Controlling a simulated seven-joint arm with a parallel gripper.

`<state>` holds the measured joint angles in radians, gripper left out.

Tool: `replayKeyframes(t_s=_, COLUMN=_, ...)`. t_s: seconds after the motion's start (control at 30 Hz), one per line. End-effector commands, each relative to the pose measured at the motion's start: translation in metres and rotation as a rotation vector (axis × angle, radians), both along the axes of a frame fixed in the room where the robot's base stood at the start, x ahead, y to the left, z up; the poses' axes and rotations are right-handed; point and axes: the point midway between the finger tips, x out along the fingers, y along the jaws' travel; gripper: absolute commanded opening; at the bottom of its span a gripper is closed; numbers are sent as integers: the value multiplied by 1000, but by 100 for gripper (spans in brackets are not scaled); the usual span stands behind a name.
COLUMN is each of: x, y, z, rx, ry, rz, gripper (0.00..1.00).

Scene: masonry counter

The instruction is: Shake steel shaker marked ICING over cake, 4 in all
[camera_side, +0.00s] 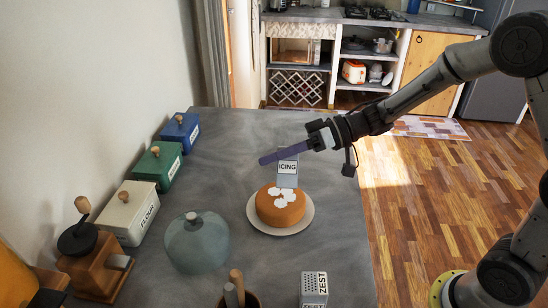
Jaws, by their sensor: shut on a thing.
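The steel shaker (288,170) with a white ICING label is held just above the back of the cake, its label reading upright. My gripper (284,153) reaches in from the right, its long purple fingers shut across the shaker's upper part and hiding its top. The round orange-brown cake (281,213) sits on a pale plate (255,222). Several white icing patches lie on its top, toward the back and middle. Whether the shaker's lower edge touches the cake cannot be told.
A box-like grater marked ZEST (314,288) stands at the front. A glass dome (197,243) is left of the cake. A FLOUR canister (131,212), green canister (157,167), blue canister (180,131) and wooden grinder (96,265) line the wall. The counter behind the cake is clear.

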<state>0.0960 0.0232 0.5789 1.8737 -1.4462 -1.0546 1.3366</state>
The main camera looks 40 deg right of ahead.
Motion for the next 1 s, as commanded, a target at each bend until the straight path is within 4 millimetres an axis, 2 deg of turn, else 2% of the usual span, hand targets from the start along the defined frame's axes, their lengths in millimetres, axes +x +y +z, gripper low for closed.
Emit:
replayKeyframes(t_s=0.2, x=4, y=-3, z=3, rx=-206, ry=-224, rz=0, gripper=0)
replayKeyframes(t_s=0.4, x=7, y=-6, z=5, rx=-339, ry=-365, rz=1, gripper=0)
replayKeyframes(t_s=0.6, x=9, y=-8, z=5, rx=-398, ry=-428, rz=1, gripper=0)
replayKeyframes(t_s=1.0, x=10, y=-11, z=6, rx=-406, ry=-435, rz=-5, gripper=0)
